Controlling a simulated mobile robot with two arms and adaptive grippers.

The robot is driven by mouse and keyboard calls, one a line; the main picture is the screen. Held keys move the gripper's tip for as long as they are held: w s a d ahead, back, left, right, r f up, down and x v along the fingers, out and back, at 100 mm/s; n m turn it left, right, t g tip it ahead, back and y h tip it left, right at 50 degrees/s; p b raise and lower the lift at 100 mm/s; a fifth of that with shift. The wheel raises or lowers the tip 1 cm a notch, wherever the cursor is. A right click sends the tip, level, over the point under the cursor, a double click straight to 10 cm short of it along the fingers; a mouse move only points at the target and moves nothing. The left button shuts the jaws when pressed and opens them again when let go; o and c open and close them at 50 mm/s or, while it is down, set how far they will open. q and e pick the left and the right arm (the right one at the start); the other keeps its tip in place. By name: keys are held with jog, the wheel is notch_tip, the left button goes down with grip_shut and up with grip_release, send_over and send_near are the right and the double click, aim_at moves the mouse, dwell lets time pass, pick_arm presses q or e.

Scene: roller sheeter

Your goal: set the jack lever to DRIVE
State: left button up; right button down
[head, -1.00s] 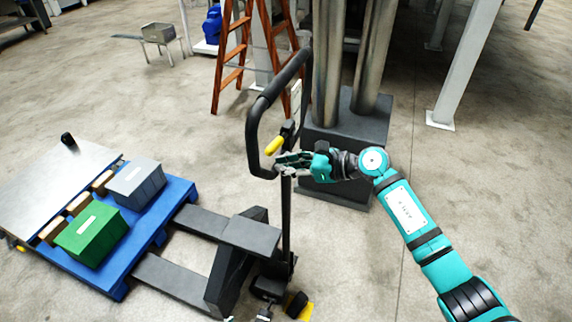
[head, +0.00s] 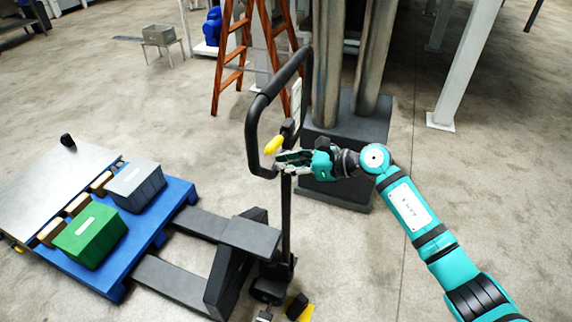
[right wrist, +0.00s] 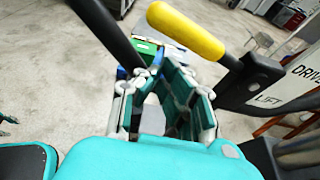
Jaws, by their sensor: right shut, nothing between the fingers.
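The jack lever has a yellow grip (head: 274,144) and sits on the pallet jack's black handle (head: 250,120). In the right wrist view the yellow grip (right wrist: 187,31) slants up and left from its black pivot. A white placard beside it (right wrist: 305,78) reads DRIVE above and LIFT below. I cannot tell which setting the lever is in. My right gripper (head: 281,163) is shut and empty, just below the yellow grip at the handle. In the right wrist view its fingers (right wrist: 165,85) are below the grip, with a visible gap.
A blue pallet (head: 180,198) with a green box (head: 90,235) and a grey box (head: 136,186) lies left of the jack forks. A dark pillar base (head: 345,130) stands close behind my right gripper. An orange ladder (head: 232,60) is farther back.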

jog(key=v, duration=1.2)
jog(key=w+d+f+m+t+h, duration=0.1)
jog(key=w+d+f+m+t, duration=0.2)
jog(key=f+m, duration=0.65)
jog(key=d+f+m+t+h, duration=0.1)
jog(key=d+f+m+t, duration=0.3)
jog(key=f+m, duration=0.6)
jog(key=s+d+f+m+h, duration=0.3)
jog(key=s+f+m+h, duration=0.15)
jog(key=f+m, duration=0.4)
jog(key=s+d+f+m+h, duration=0.3)
jog(key=s+f+m, duration=0.25)
jog(key=f, duration=0.65)
jog(key=s+d+f+m+g+h, duration=0.2)
jog(key=s+f+m, duration=0.2)
jog(key=s+f, duration=0.5)
jog(key=s+d+f+m+g+h, duration=0.1)
jog(key=s+d+f+m+g, duration=0.15)
jog(key=s+f+m, duration=0.6)
jog(key=s+a+f+m+g, duration=0.1)
jog(key=s+f+g, duration=0.1)
jog(key=s, duration=1)
jog(key=s+a+f+g+h, duration=0.1)
jog(key=s+g, duration=0.3)
jog(key=s, duration=0.9)
jog(key=shift+s+f+m, duration=0.35)
jog(key=shift+f+m, duration=0.05)
jog(key=shift+f, duration=0.45)
